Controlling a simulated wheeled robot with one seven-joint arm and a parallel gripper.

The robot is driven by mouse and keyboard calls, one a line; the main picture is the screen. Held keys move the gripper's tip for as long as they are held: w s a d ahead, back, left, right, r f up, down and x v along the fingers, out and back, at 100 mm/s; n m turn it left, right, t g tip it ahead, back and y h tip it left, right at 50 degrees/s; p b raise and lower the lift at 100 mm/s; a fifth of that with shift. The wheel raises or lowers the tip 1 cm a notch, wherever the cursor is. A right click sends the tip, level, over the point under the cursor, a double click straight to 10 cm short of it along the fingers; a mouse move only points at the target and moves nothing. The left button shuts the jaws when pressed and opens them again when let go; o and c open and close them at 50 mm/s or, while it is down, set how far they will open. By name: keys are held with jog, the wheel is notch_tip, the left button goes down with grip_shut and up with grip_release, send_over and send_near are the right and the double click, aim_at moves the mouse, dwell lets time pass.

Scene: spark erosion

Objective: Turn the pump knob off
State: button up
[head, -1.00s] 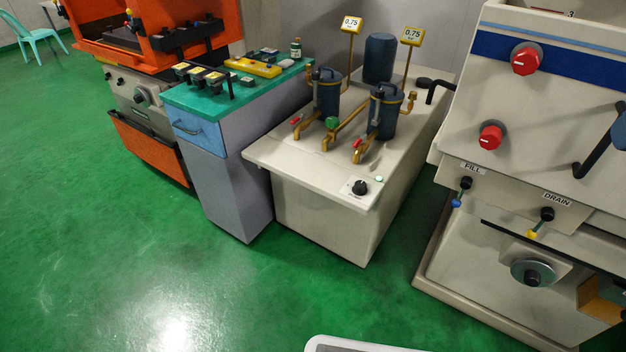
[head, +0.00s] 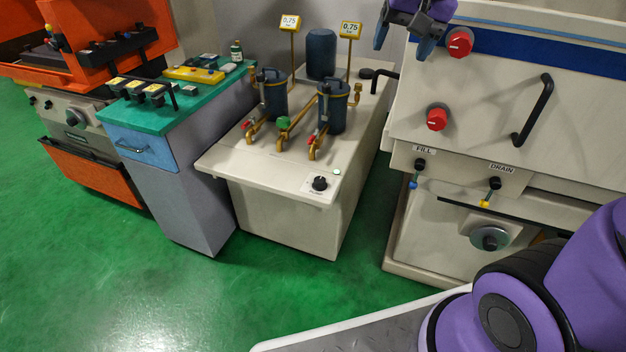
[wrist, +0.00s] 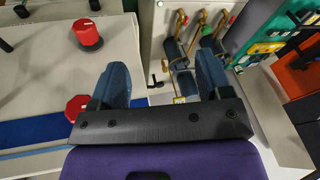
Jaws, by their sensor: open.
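The pump knob (head: 320,183) is a small black dial on a white plate at the front right corner of the beige pump cabinet's top (head: 240,160). Its pointer setting is too small to read. A small pale round lamp (head: 337,172) sits just behind it. My gripper (head: 405,42) is open and empty at the top of the head view, in front of the machine on the right, well above and to the right of the knob. In the wrist view my gripper (wrist: 162,75) has its fingers apart with nothing between them; I cannot make out the knob there.
The right machine has red knobs (head: 437,118), a black handle (head: 532,110) and FILL and DRAIN levers (head: 495,184). Brass pipes, dark filter canisters (head: 332,107) and gauges stand on the cabinet behind the knob. A bent black pipe (head: 382,75) joins cabinet and machine. Green floor (head: 300,290) is clear in front.

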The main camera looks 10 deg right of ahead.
jog(key=w+a+f+m+g, duration=0.1)
jog(key=w+f, duration=0.3)
jog(key=w, duration=0.2)
jog(key=w+a+f+m, duration=0.1)
jog(key=w+f+m, duration=0.1)
jog(key=w+f, duration=0.35)
jog(key=m+g+h, duration=0.1)
jog(key=m+g, duration=0.1)
jog(key=m, duration=0.3)
send_over(320, 179)
notch_tip(320, 179, down, 36)
jog(key=shift+m, duration=0.3)
notch_tip(320, 179, down, 12)
jog(key=shift+r, duration=0.2)
jog(key=c, duration=0.9)
